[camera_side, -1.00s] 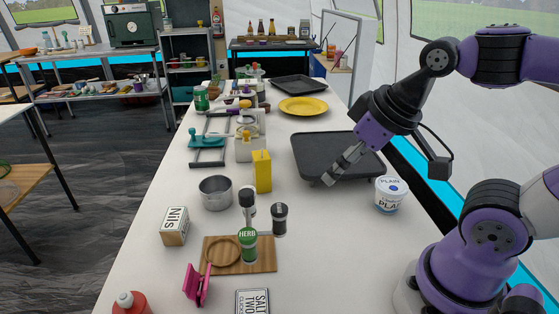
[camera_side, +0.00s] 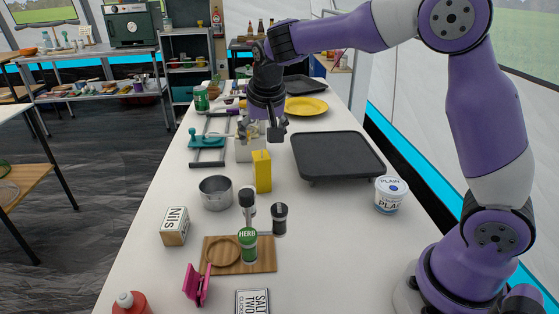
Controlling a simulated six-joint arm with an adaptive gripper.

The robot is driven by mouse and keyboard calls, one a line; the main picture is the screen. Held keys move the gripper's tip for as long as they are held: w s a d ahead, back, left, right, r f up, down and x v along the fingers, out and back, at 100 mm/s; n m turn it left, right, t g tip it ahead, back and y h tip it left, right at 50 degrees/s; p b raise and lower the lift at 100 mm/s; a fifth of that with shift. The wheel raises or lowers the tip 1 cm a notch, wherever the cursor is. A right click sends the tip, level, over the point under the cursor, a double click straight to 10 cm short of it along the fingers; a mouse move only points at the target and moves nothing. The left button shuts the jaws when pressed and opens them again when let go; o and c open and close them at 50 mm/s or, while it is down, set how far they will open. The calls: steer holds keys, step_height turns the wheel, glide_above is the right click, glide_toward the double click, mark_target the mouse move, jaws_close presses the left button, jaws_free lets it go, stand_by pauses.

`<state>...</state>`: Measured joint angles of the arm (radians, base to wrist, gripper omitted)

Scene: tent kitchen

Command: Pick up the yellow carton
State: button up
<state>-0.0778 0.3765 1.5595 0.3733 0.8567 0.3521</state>
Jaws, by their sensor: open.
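The yellow carton (camera_side: 262,172) stands upright on the white table, between the metal pot and the dark tray. My gripper (camera_side: 268,132) points down, above and a little behind the carton in the picture, apart from it. It is open and holds nothing that I can see. The finger on the left is partly lost against the clutter behind it.
A metal pot (camera_side: 216,193) stands left of the carton and a dark tray (camera_side: 338,157) lies to its right. A wooden board (camera_side: 262,263) with shakers is in front. A white tub (camera_side: 390,194) stands at right. A teal-handled item (camera_side: 207,141) lies behind left.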

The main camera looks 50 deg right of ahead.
mark_target(261, 156)
steer(key=x, duration=1)
steer(key=shift+w+d+f, duration=0.2)
steer(key=shift+d+f, duration=0.05)
steer(key=shift+f, duration=0.05)
steer(key=c, duration=0.9)
